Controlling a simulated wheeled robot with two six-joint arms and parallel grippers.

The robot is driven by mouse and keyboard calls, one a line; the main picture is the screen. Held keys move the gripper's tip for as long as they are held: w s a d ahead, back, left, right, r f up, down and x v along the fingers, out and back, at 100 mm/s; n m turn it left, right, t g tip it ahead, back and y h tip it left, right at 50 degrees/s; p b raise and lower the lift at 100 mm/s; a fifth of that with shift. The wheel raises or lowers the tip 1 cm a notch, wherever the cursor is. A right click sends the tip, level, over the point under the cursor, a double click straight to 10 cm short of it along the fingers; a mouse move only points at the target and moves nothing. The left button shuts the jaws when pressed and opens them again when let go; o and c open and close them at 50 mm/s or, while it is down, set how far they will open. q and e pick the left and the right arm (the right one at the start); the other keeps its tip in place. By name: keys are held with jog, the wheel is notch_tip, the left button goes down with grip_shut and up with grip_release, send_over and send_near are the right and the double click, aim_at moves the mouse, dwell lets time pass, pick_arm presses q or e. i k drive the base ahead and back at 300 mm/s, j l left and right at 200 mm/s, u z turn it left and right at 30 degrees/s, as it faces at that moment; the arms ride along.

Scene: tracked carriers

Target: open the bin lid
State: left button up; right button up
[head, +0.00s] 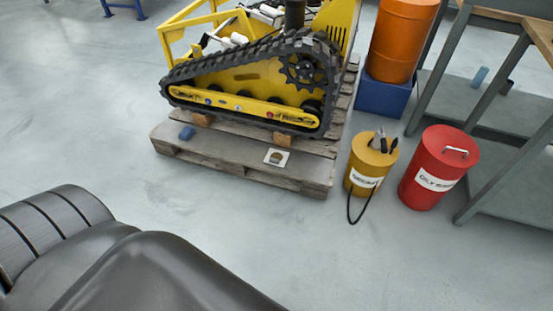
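A red bin (424,183) with a white label reading "OILY" and more stands on the floor at the right in the head view. Its round red lid (450,144) sits on top, apparently closed, with a pale bar handle (455,151) across it. No gripper touches the bin. Neither of my grippers is in view. Dark smooth shapes fill the lower left corner, well apart from the bin.
A yellow bucket (364,184) with a dark hose stands just left of the bin. A grey-legged workbench (494,182) is close on its right. A yellow tracked machine (245,83) rests on a wooden pallet (220,150). The floor in front is clear.

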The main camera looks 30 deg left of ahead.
aim_at(453, 141)
jog(key=i+j, duration=0.15)
jog(key=i, duration=0.4)
jog(key=i+j+z, duration=0.15)
jog(key=i+z, duration=0.3)
jog(key=i+j+z, duration=0.4)
jog(key=k+l, duration=0.1)
